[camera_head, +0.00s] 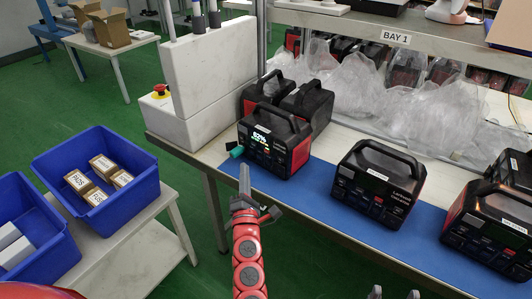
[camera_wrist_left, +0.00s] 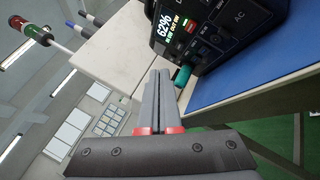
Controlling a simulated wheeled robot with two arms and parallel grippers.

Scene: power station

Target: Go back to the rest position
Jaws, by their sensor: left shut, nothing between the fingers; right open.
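My left gripper (camera_head: 244,178) is shut and empty at the end of its red arm, in front of the workbench edge. In the left wrist view its two grey fingers (camera_wrist_left: 160,92) lie together. A power station (camera_head: 274,140) with a lit display stands on the blue mat just beyond the fingertips. A teal plug (camera_head: 236,152) sits at its left side; it also shows in the left wrist view (camera_wrist_left: 182,76) close to the fingertips, apparently not held. Of my right gripper (camera_head: 394,294) only two fingertips show at the bottom edge, spread apart and empty.
More power stations (camera_head: 376,186) stand along the blue mat (camera_head: 325,192). A white housing with a red emergency button (camera_head: 160,89) stands at the bench's left end. Blue bins (camera_head: 140,200) with small boxes are on a side table at left. Green floor lies between.

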